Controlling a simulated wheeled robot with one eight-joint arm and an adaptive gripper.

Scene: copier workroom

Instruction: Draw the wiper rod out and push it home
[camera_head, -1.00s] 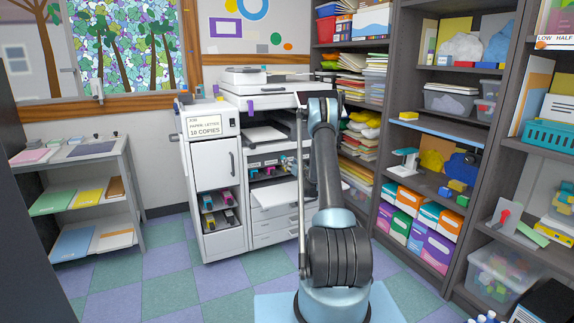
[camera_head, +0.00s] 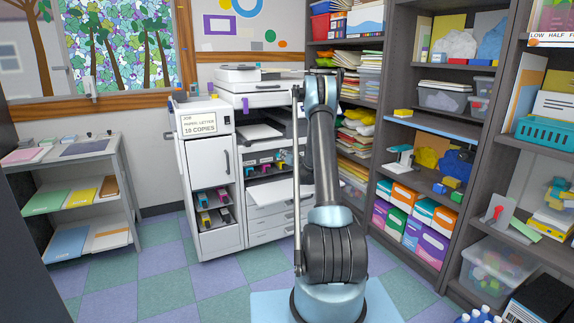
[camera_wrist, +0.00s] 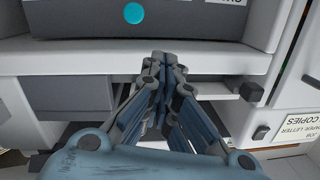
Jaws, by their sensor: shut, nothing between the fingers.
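My gripper (camera_wrist: 165,60) is shut, its fingertips together and empty, in front of the white copier's face in the wrist view. The tips seem close to a dark panel with a cyan dot (camera_wrist: 134,13); I cannot tell if they touch. In the head view the gripper is mostly hidden by my arm. The copier (camera_head: 262,91) stands beyond my arm, with its front open. I cannot clearly make out the wiper rod. A small dark knob (camera_wrist: 251,91) sits right of the fingers in the wrist view; I cannot tell what it belongs to.
A white cabinet with a job label (camera_head: 201,124) adjoins the copier's left side. A low shelf unit (camera_head: 60,178) stands at the left. Tall loaded shelves (camera_head: 425,128) line the right. The checkered floor (camera_head: 165,285) at left centre is clear.

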